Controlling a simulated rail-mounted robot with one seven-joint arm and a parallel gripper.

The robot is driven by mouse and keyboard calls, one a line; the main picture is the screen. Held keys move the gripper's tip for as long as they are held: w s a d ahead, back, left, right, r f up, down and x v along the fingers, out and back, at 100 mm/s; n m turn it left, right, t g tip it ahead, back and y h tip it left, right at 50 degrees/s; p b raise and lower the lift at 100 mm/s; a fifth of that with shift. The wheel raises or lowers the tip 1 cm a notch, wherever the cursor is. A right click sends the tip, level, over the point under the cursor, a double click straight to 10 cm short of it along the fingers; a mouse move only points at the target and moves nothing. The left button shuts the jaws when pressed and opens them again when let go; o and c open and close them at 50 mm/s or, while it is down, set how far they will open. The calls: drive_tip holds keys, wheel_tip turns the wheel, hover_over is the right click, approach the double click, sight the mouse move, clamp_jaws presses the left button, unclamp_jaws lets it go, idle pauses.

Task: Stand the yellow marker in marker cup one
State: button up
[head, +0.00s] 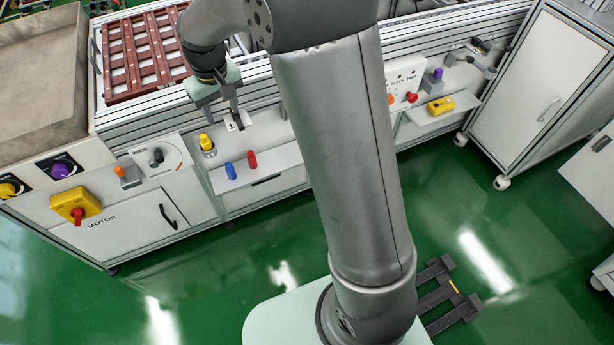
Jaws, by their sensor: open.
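The yellow marker (205,141) stands upright at the left end of the small white shelf (275,160). Its lower part is inside a short grey cup (209,153). A blue marker (230,171) and a red marker (252,160) stand to its right on the same shelf. My gripper (234,118) points down above and to the right of the yellow marker, apart from it, and is open and empty. A white label (237,121) shows behind the fingers. Its number is partly hidden, so I cannot tell which cup it names.
A brown slatted tray (143,55) lies on the conveyor behind. A yellow motor switch box (76,205) and an orange knob (127,175) stick out at the left. A yellow object (441,106) lies on a right-hand shelf. My arm hides the middle. Green floor (210,265) in front is mostly clear.

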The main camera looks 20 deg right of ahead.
drive_tip(key=s+d+m, duration=0.1)
drive_tip(key=s+d, duration=0.2)
drive_tip(key=s, duration=0.6)
drive_tip(key=s+d+m, duration=0.1)
drive_tip(key=s+d, duration=0.3)
drive_tip(key=s, duration=0.5)
drive_tip(key=s+d+m+g, duration=0.1)
drive_tip(key=s+d, duration=0.3)
drive_tip(key=s, duration=0.6)
drive_tip(key=shift+d+r, duration=0.15)
drive_tip(key=shift+r, duration=0.2)
